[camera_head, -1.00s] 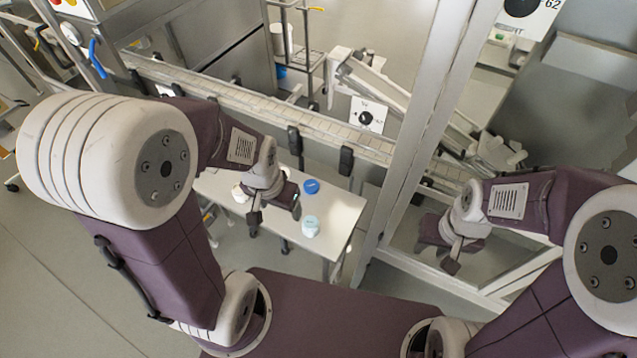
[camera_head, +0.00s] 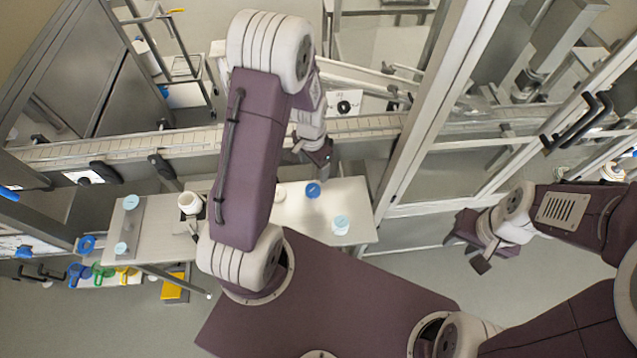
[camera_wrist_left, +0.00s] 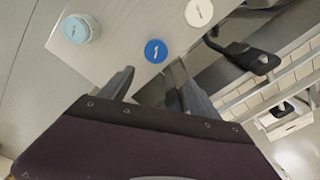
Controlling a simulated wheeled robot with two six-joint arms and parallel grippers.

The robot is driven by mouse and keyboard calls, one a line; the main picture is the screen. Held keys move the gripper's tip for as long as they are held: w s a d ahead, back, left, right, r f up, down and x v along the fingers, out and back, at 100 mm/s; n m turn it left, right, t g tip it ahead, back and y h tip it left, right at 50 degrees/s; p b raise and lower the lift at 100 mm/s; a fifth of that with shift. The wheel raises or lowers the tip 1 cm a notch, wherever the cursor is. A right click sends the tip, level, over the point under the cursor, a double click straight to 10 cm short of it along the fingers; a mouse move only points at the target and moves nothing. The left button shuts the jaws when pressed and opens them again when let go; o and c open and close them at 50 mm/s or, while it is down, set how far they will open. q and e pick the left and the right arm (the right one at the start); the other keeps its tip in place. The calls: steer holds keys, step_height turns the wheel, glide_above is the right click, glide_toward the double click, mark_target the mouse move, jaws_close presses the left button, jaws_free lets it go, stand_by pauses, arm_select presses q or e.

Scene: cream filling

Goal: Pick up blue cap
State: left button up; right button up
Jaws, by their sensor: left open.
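The blue cap (camera_head: 313,190) lies on the light table near its back edge. In the left wrist view the blue cap (camera_wrist_left: 156,50) shows just beyond the fingertips, roughly in line with the gap between them. My left gripper (camera_wrist_left: 151,73) is open and empty. In the head view my left gripper (camera_head: 319,158) is behind the blue cap, near the conveyor, and partly hidden by its own arm. My right gripper (camera_head: 478,256) is off to the right, away from the table. Its fingers are too unclear to tell open from shut.
A light-blue-lidded jar (camera_head: 341,224) stands at the table's right front. A white round item (camera_head: 280,193) is left of the cap. A conveyor (camera_head: 360,128) runs behind the table (camera_head: 355,195). A metal-framed enclosure (camera_head: 425,130) rises at the right.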

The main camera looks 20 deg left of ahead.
arm_select(q)
steer(key=s, duration=0.1)
steer(key=p, duration=0.1)
glide_above(313, 189)
steer(key=shift+g, duration=0.4)
steer(key=f, duration=0.4)
steer(key=shift+a+f, duration=0.35)
steer(key=shift+f, duration=0.05)
steer(key=f+p, duration=0.1)
steer(key=f, duration=0.1)
steer(key=d+f+p, duration=0.1)
steer(key=f, duration=0.1)
steer(key=shift+s+f, duration=0.1)
steer(key=shift+a+f, duration=0.15)
steer(key=shift+f, duration=0.35)
steer(key=c, duration=1.4)
steer(key=shift+r, duration=0.1)
